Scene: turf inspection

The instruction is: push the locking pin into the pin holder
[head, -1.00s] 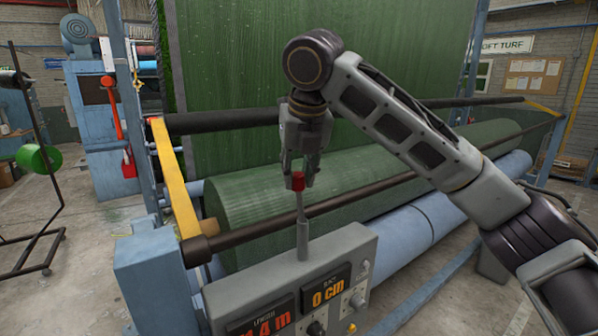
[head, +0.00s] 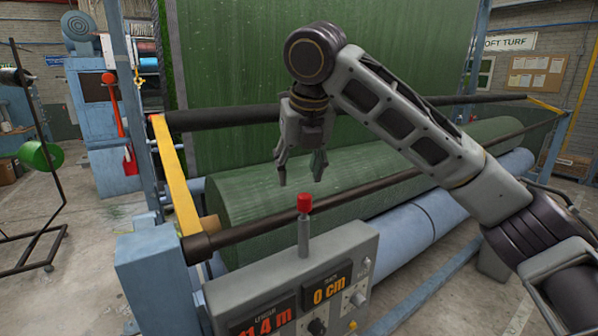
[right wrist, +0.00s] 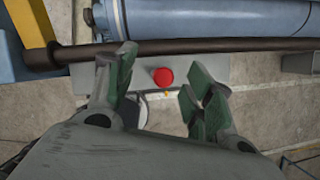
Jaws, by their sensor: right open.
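The locking pin has a red cap (head: 304,203) and stands upright in the grey tube-like pin holder (head: 303,238) on top of a grey console. Only a short length of its thin shaft shows between cap and holder. My right gripper (head: 301,181) is open and empty, pointing down just above the red cap, with a small gap between. In the right wrist view the red cap (right wrist: 163,76) shows between the two spread fingers. The cap hides most of the holder there. My left gripper is not in view.
The console (head: 340,245) carries displays and knobs. A dark horizontal bar (head: 375,193) runs behind the pin, with a green turf roll (head: 270,200) beyond it. A yellow arm (head: 174,180) and blue frame post (head: 150,275) stand to the left.

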